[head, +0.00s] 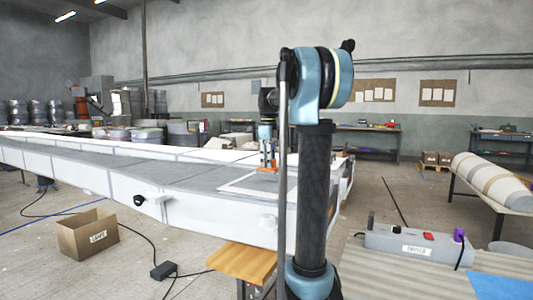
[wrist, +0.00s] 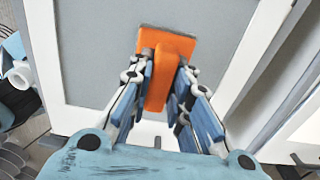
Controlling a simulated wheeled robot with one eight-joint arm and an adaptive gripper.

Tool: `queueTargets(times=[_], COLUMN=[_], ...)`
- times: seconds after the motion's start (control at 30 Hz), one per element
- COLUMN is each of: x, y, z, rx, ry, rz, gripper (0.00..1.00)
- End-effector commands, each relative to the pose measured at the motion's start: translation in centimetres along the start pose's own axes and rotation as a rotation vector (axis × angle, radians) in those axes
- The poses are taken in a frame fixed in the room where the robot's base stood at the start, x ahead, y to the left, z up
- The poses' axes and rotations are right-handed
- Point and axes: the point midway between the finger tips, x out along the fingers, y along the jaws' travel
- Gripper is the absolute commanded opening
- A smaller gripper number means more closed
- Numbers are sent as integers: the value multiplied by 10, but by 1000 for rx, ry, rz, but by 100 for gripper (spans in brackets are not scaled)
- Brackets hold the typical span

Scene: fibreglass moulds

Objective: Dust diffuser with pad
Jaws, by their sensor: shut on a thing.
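My gripper (head: 268,155) is shut on the handle of an orange pad (head: 266,169), below my bent arm. In the wrist view the fingers (wrist: 160,92) clasp the orange handle block from both sides, and the pad's flat orange plate (wrist: 182,43) lies beyond them, with a thin dark edge. The pad is over a grey panel with a white border (head: 232,186) on top of the long mould. The panel's grey surface fills much of the wrist view (wrist: 95,60). I cannot tell whether the pad touches it. I cannot tell which part is named the diffuser.
The long white-sided mould (head: 90,171) runs from the left to the centre. A cardboard box (head: 88,236) and cables lie on the floor at left. A wooden stool (head: 243,258) stands in front.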

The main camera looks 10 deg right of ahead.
Motion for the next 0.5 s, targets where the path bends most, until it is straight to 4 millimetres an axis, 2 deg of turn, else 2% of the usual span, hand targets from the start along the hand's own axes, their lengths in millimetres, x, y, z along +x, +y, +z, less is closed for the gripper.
queueTargets(times=[0.5], x=[-44], y=[-5], z=[-8], rx=[12], ry=[0], rz=[0], gripper=[0])
